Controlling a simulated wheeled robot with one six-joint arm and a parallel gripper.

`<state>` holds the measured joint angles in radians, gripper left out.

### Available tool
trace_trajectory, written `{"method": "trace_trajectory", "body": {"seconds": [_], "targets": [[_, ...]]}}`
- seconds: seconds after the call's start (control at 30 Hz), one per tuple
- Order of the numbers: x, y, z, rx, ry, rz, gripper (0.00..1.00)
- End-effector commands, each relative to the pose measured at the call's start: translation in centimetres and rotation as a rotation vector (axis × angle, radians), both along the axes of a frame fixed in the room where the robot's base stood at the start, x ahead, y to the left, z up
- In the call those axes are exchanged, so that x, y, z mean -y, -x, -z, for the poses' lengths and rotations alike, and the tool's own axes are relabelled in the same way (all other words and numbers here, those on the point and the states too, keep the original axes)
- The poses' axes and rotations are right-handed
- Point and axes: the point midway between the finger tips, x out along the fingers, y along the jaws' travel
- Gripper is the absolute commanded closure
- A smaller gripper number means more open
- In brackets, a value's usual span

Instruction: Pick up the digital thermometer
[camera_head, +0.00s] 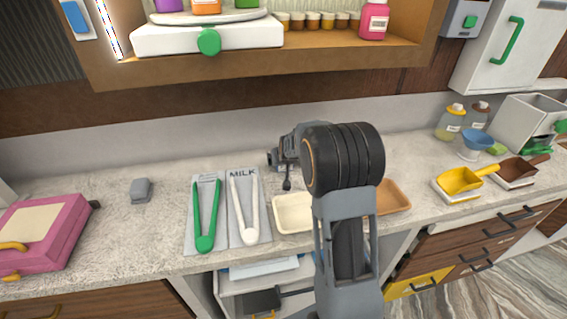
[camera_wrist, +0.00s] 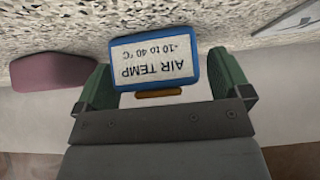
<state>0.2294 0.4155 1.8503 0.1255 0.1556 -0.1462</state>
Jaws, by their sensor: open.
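In the wrist view a blue-framed block with a pale face (camera_wrist: 155,62), printed "AIR TEMP -10 to 40 °C" upside down, appears to be the digital thermometer. It lies between the two green fingers of my gripper (camera_wrist: 160,75), which is open. Small gaps seem to show on both sides; I cannot tell whether a finger touches it. In the head view a small grey block (camera_head: 141,189) lies on the counter left of the tongs; it may be the same thing seen from behind, but I cannot be sure. The head view does not show my fingertips clearly.
A pink case (camera_head: 45,232) stands at the left of the counter (camera_head: 120,170). Green tongs (camera_head: 206,218) and white tongs (camera_head: 244,210) lie on grey mats right of the grey block. A cream tray (camera_head: 293,214) lies beside my arm. The counter around the grey block is clear.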

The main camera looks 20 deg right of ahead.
Motion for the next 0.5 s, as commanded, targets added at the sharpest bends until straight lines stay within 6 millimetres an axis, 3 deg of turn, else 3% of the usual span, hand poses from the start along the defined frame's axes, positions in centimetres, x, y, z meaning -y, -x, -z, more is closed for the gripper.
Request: {"method": "trace_trajectory", "body": {"seconds": [0.07, 0.5], "targets": [[0.0, 0.01, 0.0, 0.0, 0.0, 0.0, 0.09], [-0.01, 0.03, -0.01, -0.001, 0.0, 0.0, 0.51]]}}
